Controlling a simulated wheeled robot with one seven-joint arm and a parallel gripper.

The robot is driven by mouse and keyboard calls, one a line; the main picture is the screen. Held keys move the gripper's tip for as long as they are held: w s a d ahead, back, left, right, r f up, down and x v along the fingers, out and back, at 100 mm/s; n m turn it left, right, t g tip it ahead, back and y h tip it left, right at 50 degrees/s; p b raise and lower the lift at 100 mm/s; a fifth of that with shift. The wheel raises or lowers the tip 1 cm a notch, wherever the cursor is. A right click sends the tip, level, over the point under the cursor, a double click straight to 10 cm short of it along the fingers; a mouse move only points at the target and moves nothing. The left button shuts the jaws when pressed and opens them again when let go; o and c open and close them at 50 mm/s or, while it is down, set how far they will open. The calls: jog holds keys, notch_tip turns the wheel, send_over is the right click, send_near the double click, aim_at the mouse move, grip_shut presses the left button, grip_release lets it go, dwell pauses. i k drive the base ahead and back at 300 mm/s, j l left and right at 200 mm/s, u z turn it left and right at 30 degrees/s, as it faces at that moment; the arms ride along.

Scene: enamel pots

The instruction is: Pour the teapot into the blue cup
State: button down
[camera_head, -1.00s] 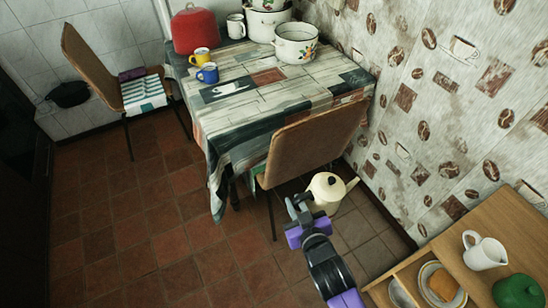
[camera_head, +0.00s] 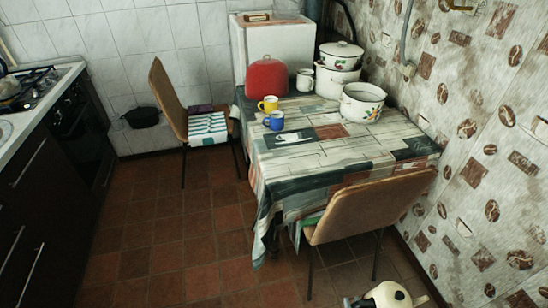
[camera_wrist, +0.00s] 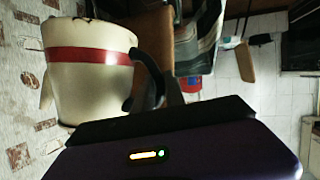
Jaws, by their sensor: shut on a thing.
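The cream teapot (camera_head: 388,296) is at the bottom edge of the head view, cut off by the frame. In the wrist view the teapot (camera_wrist: 90,75) is large, with a red band and a dark handle on its right side. My gripper (camera_head: 357,302) is shut on the teapot, at the handle side, and only a small part of it shows in the head view. The blue cup (camera_head: 277,121) stands upright on the table, well away from the teapot, with the chair back between. The inside of the teapot is hidden.
A yellow cup (camera_head: 268,103) stands just behind the blue cup. A red cover (camera_head: 267,78), a white mug (camera_head: 305,81) and enamel pots (camera_head: 362,103) fill the table's far side. A brown chair (camera_head: 365,208) blocks the near edge. The floor (camera_head: 170,250) at left is open.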

aim_at(273, 122)
jog(key=i+j, duration=0.1)
jog(key=j, duration=0.3)
jog(key=i+j, duration=0.1)
jog(key=j, duration=0.25)
jog(key=i+j, duration=0.1)
jog(key=j, duration=0.3)
jog(key=i+j, duration=0.15)
jog(key=j, duration=0.2)
jog(key=i+j+z, duration=0.15)
jog(key=j, duration=0.45)
jog(key=i+j+z, duration=0.1)
jog(key=j, duration=0.5)
